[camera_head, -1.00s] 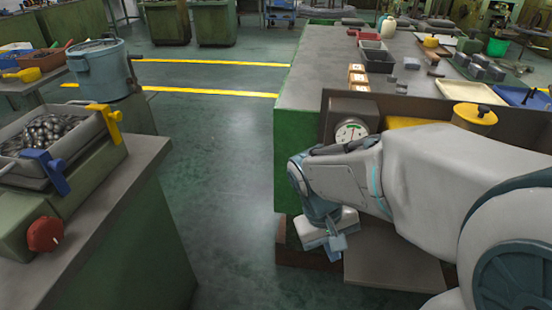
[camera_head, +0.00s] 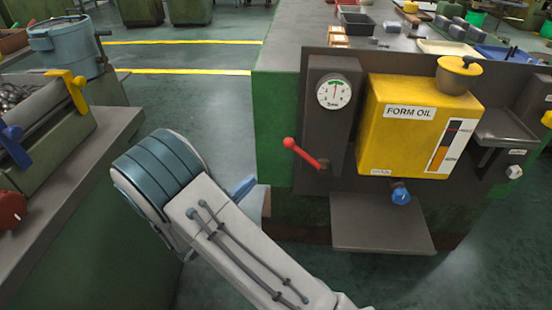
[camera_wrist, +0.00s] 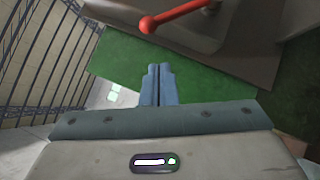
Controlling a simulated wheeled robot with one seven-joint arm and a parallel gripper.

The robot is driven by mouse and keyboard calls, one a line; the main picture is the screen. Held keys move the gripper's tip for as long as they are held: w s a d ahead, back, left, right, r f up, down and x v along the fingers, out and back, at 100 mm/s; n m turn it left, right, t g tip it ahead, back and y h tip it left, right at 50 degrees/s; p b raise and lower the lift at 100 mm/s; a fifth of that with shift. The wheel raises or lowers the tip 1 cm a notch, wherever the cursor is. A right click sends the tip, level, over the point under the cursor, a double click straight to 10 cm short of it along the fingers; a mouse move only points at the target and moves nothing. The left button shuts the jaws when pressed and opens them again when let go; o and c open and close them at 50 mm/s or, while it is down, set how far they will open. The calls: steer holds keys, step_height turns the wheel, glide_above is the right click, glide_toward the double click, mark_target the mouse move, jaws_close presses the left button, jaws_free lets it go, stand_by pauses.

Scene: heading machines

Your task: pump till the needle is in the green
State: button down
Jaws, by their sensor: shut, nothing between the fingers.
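The pump lever (camera_head: 305,153) is a red handle with a round knob, slanting up to the left from a dark panel. It also crosses the top of the wrist view (camera_wrist: 182,16). The round white gauge (camera_head: 334,92) sits above it. Its small needle points roughly upward, towards a green patch at the top of the dial; the exact reading is too small to tell. My gripper (camera_wrist: 158,84) is shut and empty, a little short of the lever and apart from it in the wrist view. In the head view my arm mostly hides the gripper.
A yellow form oil tank (camera_head: 405,140) is beside the gauge, with a blue knob (camera_head: 400,196) below it. A grey plate (camera_head: 380,222) juts out low in front. A bench (camera_head: 75,165) with blue and yellow clamps stands left. Floor between the benches is open.

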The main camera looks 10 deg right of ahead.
steer(key=w+d+r+t, duration=0.1)
steer(key=w+d+r, duration=0.1)
steer(key=w+d, duration=0.1)
steer(key=w+d+r+n+b, duration=0.1)
steer(key=w+d, duration=0.2)
steer(key=d, duration=0.3)
steer(key=shift+r+t+y, duration=0.3)
steer(key=shift+r+t, duration=0.1)
